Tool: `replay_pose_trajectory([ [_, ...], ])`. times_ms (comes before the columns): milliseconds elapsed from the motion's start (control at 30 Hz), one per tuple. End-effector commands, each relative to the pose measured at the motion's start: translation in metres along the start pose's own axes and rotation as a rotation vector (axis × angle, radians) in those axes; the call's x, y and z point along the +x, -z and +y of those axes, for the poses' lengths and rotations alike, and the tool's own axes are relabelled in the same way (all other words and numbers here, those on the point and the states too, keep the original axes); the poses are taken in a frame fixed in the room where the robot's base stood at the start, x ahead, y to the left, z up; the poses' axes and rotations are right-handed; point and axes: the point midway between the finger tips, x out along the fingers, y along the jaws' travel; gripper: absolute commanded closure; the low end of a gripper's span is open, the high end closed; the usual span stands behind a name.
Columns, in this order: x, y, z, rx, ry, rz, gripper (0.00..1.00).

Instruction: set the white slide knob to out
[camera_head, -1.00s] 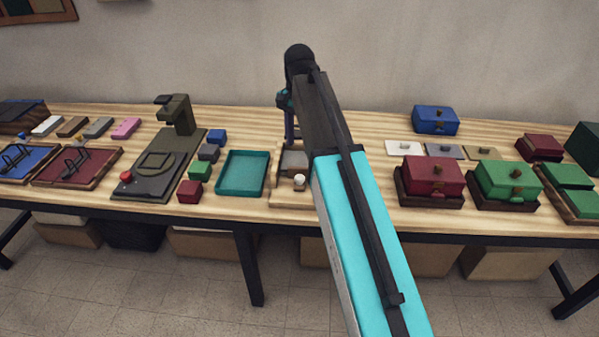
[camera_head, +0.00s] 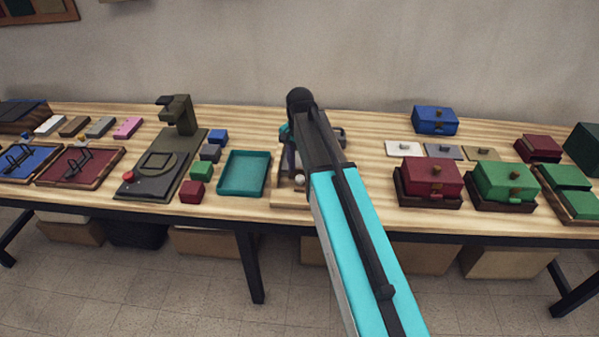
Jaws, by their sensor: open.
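The white slide knob (camera_head: 299,179) is a small pale knob near the front of a wooden slide base (camera_head: 290,199) at the middle of the table. My arm covers the base's right side and part of its back. My gripper (camera_head: 289,160) is at the far end of my arm, over the back part of the base and just behind the knob in the picture. It is open. The arm partly hides the fingers, and I cannot tell whether they touch anything.
A teal tray (camera_head: 244,174) lies just left of the slide base. Small blocks and a dark machine (camera_head: 160,165) stand further left. Red (camera_head: 431,178) and green (camera_head: 507,182) boxes stand to the right. Bare wood lies behind the tray.

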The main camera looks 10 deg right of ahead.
Motion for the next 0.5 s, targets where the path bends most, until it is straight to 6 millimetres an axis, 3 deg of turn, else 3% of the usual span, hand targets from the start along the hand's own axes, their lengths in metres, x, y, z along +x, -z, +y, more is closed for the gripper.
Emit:
replay_pose_trajectory([
  [200, 0.016, 0.0, 0.001, 0.001, 0.0, 0.0, 0.55],
  [500, 0.021, 0.001, 0.001, 0.001, 0.001, 0.001, 0.55],
])
